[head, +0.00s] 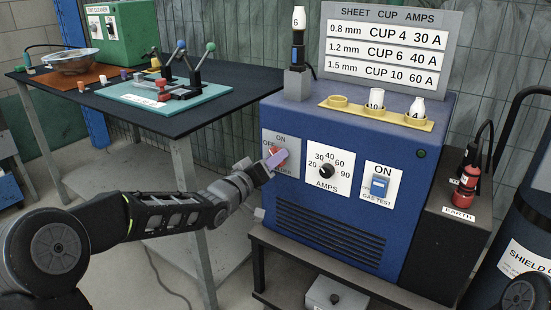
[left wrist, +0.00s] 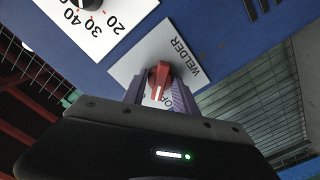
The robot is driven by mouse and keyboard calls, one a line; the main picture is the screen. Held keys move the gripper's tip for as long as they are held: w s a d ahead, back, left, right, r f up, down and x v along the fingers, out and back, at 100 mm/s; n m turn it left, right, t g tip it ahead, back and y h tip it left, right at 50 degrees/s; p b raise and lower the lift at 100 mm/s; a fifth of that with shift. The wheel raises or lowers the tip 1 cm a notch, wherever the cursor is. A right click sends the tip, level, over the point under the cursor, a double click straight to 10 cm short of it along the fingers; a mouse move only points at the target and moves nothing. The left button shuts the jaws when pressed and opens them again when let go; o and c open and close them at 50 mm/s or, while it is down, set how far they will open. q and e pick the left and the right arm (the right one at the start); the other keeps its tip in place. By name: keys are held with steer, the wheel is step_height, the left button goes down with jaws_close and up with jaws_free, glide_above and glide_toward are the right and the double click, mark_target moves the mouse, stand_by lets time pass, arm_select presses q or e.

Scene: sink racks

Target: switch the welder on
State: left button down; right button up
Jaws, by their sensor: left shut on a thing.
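The blue welder (head: 340,205) has a grey plate marked ON, OFF and WELDER (head: 281,136) at the left of its front. The red knob (left wrist: 160,77) stands on that plate, which also shows in the left wrist view (left wrist: 135,68). My left gripper (head: 275,160) reaches in from the left and is shut on the red knob, one purple finger on each side. The knob's white mark points down in the left wrist view, towards letters partly hidden by my gripper. My right gripper is not in view.
To the right of the plate are the amps dial (head: 326,171) and the gas test switch (head: 379,186). A yellow cup rack (head: 375,116) and a torch (head: 298,50) are on the welder's top. A dark table (head: 120,125) with tools stands at the back left.

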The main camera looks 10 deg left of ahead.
arm_select(q)
steer(key=shift+f+m+b, duration=0.15)
steer(key=shift+m+b, duration=3)
steer(key=shift+m, duration=0.45)
steer(key=c, duration=1.3)
jaws_free()
steer(key=v, duration=0.5)
